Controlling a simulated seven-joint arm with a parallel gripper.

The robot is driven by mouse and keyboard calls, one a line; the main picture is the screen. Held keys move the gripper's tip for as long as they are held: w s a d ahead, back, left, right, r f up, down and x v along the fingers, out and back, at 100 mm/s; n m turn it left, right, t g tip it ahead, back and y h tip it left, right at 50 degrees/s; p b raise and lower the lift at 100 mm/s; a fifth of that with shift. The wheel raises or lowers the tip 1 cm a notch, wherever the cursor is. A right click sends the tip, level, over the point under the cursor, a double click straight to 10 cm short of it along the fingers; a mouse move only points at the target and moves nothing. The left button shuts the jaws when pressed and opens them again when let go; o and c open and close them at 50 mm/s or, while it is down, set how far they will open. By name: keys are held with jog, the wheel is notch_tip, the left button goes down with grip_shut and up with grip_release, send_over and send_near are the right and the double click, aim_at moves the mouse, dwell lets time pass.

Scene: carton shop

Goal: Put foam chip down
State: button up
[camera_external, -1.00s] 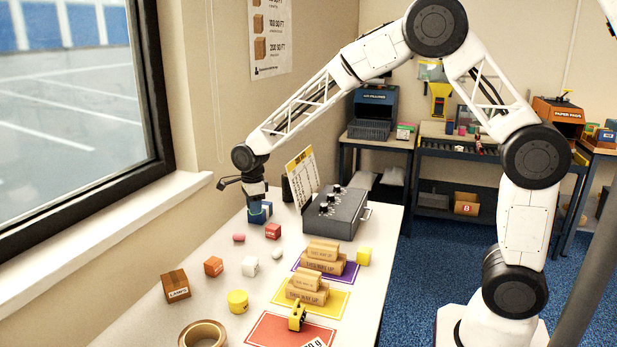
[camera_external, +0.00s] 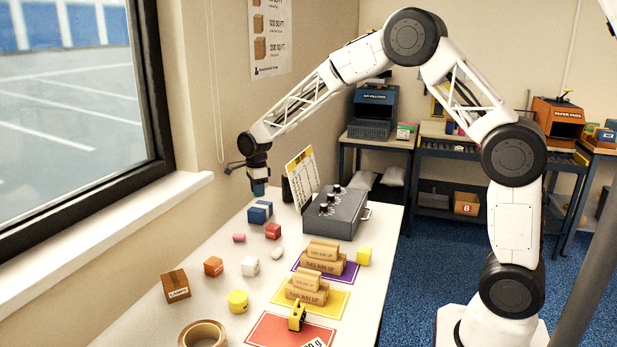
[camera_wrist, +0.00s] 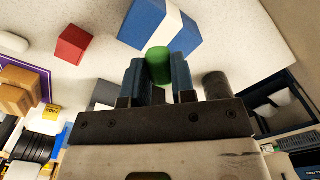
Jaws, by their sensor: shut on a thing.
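My gripper (camera_external: 259,190) is above the far left part of the table, near the blue and white box (camera_external: 260,212). In the wrist view my gripper (camera_wrist: 158,78) has its two blue fingers shut on a green rounded piece, which looks like a foam chip (camera_wrist: 158,62). The green chip is not distinguishable in the external view. A pink chip (camera_external: 239,238) and a white chip (camera_external: 277,253) lie loose on the table (camera_external: 215,305).
A grey box with knobs (camera_external: 335,214) and a leaning sheet (camera_external: 301,178) stand right of my gripper. A red cube (camera_external: 273,231), an orange cube (camera_external: 213,266) and a white cube (camera_external: 250,266) stand nearer. Stacked cardboard pieces lie on coloured mats to the right.

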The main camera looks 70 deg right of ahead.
jog(key=shift+f, duration=1.75)
jog(key=shift+f, duration=0.2)
jog(key=o, duration=0.9)
jog(key=shift+r, duration=0.15)
notch_tip(320, 180, up, 12)
jog(key=shift+r, duration=0.1)
jog(key=shift+a, duration=0.1)
